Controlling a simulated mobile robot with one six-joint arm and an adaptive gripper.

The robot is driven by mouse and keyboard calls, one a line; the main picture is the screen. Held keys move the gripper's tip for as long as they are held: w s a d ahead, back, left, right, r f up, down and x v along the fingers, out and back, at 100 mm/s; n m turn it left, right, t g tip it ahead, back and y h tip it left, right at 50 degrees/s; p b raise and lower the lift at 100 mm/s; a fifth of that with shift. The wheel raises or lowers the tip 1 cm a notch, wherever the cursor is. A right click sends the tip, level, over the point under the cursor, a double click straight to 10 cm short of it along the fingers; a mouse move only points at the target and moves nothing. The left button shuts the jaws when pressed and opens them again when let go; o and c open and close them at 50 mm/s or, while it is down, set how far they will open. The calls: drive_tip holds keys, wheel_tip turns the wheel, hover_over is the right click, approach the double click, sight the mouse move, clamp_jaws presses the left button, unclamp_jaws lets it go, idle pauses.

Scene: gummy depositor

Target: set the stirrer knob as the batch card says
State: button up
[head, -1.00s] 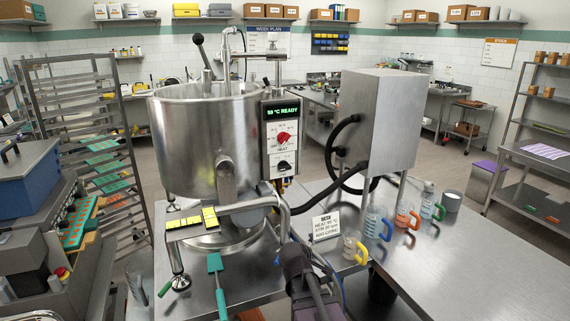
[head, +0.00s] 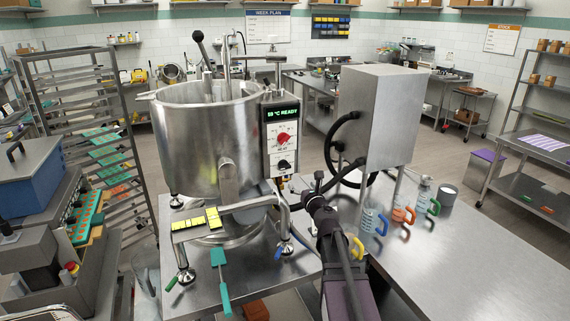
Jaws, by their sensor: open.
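The kettle's control box has a green display (head: 283,113) that seems to read "59 °C READY". Below it is a red heat knob (head: 284,139) on a white dial. Under that, a small black knob (head: 284,165) sits on a white plate; its label and pointer are too small to read. My gripper (head: 318,182) is open and empty, to the right of and a little below the black knob, apart from the box as far as I can tell. The white batch card is hidden behind my arm.
The large steel kettle (head: 190,145) stands left of the control box. Jugs with blue (head: 382,225), orange and green handles stand right.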

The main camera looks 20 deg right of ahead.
sight(286, 168)
drive_tip(key=shift+a+n+y, duration=0.2)
drive_tip(key=shift+n+y, duration=0.4)
drive_tip(key=shift+n, duration=0.5)
drive_tip(key=shift+w, duration=0.2)
drive_tip(key=w, duration=0.9)
drive_tip(key=w+a, duration=0.1)
drive_tip(key=w, duration=0.3)
drive_tip(key=shift+w, duration=0.25)
drive_tip(key=c, duration=1.1)
